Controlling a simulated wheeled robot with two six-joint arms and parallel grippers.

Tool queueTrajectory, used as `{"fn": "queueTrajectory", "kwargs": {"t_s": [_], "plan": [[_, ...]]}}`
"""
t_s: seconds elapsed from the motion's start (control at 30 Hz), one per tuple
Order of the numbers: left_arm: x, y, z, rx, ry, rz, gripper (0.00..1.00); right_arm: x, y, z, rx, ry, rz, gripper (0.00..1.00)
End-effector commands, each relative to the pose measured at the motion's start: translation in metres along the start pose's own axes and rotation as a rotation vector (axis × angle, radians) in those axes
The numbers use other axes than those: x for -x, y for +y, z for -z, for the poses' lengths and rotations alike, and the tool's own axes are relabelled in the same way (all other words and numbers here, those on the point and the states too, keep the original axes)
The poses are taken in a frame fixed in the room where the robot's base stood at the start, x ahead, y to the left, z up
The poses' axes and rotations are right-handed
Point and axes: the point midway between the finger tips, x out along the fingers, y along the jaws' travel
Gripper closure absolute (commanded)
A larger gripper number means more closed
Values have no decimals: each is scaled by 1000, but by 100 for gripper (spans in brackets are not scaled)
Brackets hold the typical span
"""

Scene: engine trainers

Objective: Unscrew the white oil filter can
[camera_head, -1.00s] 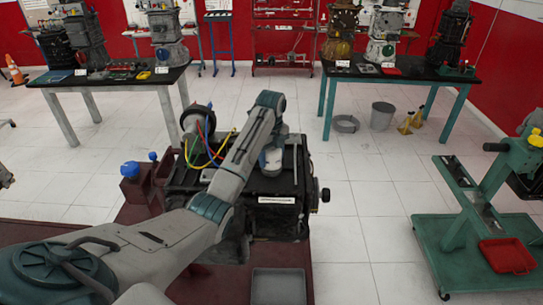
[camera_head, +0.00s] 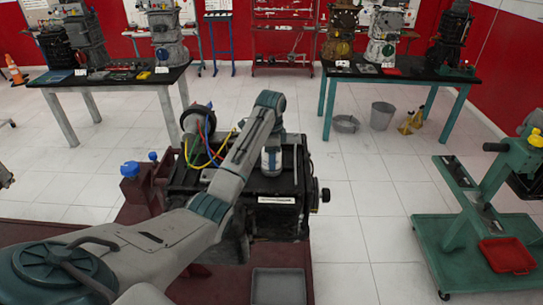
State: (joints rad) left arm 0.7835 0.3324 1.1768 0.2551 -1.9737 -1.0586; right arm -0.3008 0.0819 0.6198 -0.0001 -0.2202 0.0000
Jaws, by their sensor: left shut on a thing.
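The white oil filter can (camera_head: 271,162) stands upright at the top right of the black engine block (camera_head: 283,219), under the end of my left arm. My left gripper (camera_head: 272,148) comes down on it from above and is shut on it. The fingertips are small and partly hidden by my own arm links. I cannot tell whether the can's lower end still touches the block. My right gripper is not in view.
The engine sits on a dark red stand (camera_head: 136,210). A grey tray (camera_head: 277,286) is in front of it. A green wheeled stand (camera_head: 465,235) with a red tray (camera_head: 508,255) is at the right. Two benches with engines stand behind. White floor lies between.

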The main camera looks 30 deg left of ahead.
Motion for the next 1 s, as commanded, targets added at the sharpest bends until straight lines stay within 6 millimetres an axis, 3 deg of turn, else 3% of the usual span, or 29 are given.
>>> {"fn": "queueTrajectory", "kwargs": {"t_s": [1.0], "plan": [[0, 0, 0, 965, 1, 2, 63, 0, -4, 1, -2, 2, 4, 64]]}}
